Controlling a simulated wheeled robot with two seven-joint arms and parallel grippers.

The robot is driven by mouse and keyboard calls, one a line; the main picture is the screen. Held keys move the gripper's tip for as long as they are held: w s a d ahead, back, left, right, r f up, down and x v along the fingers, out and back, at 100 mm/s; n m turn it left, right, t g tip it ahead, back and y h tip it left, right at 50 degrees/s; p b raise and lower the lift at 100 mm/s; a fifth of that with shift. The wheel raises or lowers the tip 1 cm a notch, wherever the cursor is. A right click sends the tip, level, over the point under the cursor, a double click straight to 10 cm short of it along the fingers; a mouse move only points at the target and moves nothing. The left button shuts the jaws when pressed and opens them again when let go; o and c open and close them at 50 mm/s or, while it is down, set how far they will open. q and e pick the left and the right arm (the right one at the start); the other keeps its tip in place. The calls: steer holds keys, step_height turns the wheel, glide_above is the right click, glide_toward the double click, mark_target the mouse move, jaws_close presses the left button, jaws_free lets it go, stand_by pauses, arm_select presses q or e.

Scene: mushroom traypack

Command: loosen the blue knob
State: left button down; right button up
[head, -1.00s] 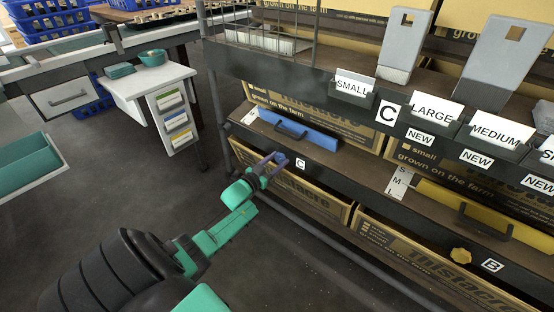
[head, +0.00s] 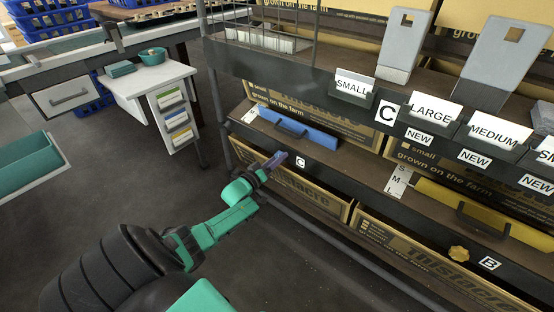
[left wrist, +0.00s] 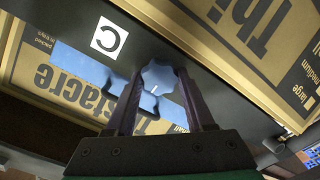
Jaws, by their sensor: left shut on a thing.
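The blue knob (left wrist: 158,78) sits on the dark shelf edge beside the white "C" label (left wrist: 109,38) in the left wrist view. My left gripper (left wrist: 160,95) has one finger on each side of the knob and is shut on it. In the head view my left gripper (head: 274,163) reaches the shelf edge just left of the small "C" label (head: 300,162), and the knob is mostly hidden there. A blue bar with a dark handle (head: 290,128) lies on the shelf above. My right gripper is not in view.
A yellow knob (head: 459,254) sits further right on the same shelf edge, near the "B" label (head: 489,263). Cardboard boxes (head: 300,190) fill the shelf below. A white side table (head: 150,85) stands at the left. The floor between is clear.

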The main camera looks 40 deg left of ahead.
arm_select(q)
steer(key=shift+n, duration=0.3)
steer(key=shift+c, duration=1.3)
jaws_free()
steer(key=shift+s, duration=0.1)
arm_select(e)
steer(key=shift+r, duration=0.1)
arm_select(q)
steer(key=s+p, duration=0.6)
steer(key=s, duration=0.8)
steer(key=shift+s+d, duration=0.15)
steer(key=shift+s, duration=0.05)
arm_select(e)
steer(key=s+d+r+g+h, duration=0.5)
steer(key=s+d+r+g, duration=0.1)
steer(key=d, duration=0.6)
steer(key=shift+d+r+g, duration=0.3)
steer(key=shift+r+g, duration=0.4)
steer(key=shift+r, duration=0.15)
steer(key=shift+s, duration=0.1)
